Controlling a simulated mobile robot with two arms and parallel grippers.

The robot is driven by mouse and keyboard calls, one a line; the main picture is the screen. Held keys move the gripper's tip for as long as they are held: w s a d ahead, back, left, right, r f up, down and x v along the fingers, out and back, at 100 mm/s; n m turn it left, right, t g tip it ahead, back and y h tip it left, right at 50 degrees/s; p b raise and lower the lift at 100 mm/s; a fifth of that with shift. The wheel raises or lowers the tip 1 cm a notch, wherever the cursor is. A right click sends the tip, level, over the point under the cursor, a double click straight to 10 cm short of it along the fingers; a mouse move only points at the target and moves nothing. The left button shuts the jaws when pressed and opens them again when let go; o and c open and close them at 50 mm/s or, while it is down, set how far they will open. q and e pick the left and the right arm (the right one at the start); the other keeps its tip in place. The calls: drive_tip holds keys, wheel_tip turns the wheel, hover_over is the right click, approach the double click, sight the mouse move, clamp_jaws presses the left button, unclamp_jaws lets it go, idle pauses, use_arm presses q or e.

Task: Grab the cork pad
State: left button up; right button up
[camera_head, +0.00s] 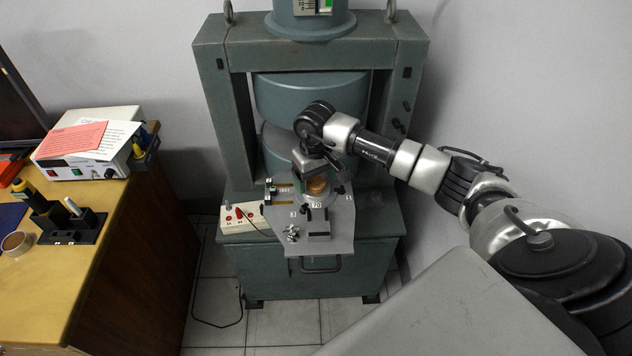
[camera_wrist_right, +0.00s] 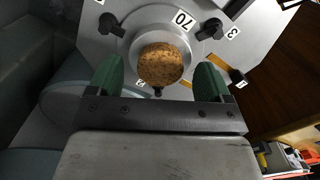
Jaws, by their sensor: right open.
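The cork pad (camera_wrist_right: 163,64) is a round, speckled brown disc in the middle of a grey metal ring on the plate. It also shows in the head view (camera_head: 317,185), just below my right gripper. My right gripper (camera_wrist_right: 158,80) is open, with its green fingertips on either side of the cork pad in the wrist view. It looks empty; whether the fingers touch the pad cannot be told. In the head view my right gripper (camera_head: 315,183) hangs over the plate in front of the magnet. My left gripper is not in view.
The grey plate (camera_head: 335,235) carries black clamps and number labels, including 70 near the ring. The green magnet frame (camera_head: 215,100) and its round poles (camera_head: 285,95) stand close behind. A wooden desk (camera_head: 110,215) with a power supply and tool holder (camera_head: 75,228) is at left.

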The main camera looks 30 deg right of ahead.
drive_tip(key=shift+f, duration=0.25)
drive_tip(key=c, duration=1)
